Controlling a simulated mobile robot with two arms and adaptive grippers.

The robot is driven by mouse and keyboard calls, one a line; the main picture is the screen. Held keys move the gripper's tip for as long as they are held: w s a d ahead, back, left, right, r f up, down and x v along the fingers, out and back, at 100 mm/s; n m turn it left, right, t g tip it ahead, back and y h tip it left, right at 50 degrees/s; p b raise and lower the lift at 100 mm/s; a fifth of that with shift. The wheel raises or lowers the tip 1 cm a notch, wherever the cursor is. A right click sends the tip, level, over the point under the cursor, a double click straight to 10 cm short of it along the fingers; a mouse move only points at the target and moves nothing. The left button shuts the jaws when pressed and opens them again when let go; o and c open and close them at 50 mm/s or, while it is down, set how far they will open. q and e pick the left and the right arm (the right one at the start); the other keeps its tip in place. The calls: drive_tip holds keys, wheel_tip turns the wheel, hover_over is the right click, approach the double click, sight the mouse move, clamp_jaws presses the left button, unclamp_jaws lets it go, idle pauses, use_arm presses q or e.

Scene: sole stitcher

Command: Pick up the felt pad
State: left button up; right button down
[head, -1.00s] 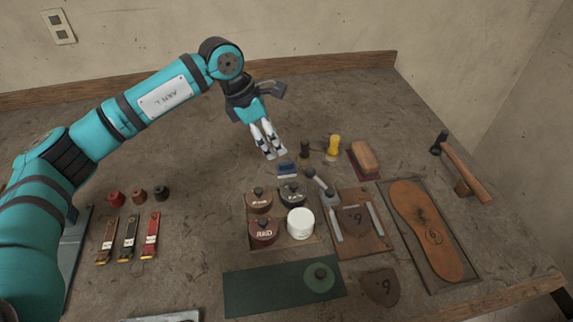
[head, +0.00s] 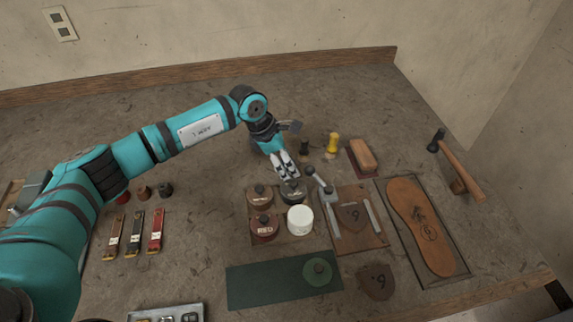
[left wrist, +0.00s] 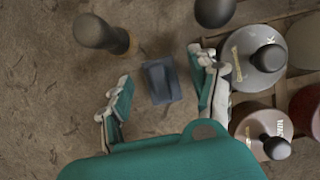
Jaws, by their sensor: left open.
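The felt pad looks like a small dark blue-grey rectangular block with a raised grip along its middle. It lies flat on the bench in the left wrist view (left wrist: 162,80). My left gripper (left wrist: 160,88) is open, with one finger on each side of the pad and a gap to each; nothing is held. In the head view the left gripper (head: 287,176) points down just behind the black-lidded tin (head: 292,191) and largely hides the pad. I cannot tell its exact height above the bench. My right gripper is not in view.
The black tin shows close beside the right finger in the left wrist view (left wrist: 258,57). A dark-handled tool (left wrist: 98,32) stands near the pad. The yellow-handled tool (head: 333,143) and a brown block (head: 363,154) are to the right. Bare bench lies left of the gripper.

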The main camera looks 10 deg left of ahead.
use_arm(q)
drive_tip(key=shift+c, duration=0.4)
drive_tip(key=c, duration=1)
drive_tip(key=shift+o, duration=0.2)
drive_tip(key=shift+r, duration=0.1)
wheel_tip(320, 180, up, 10)
drive_tip(key=shift+f+b, duration=0.1)
drive_tip(key=shift+b, duration=1.05)
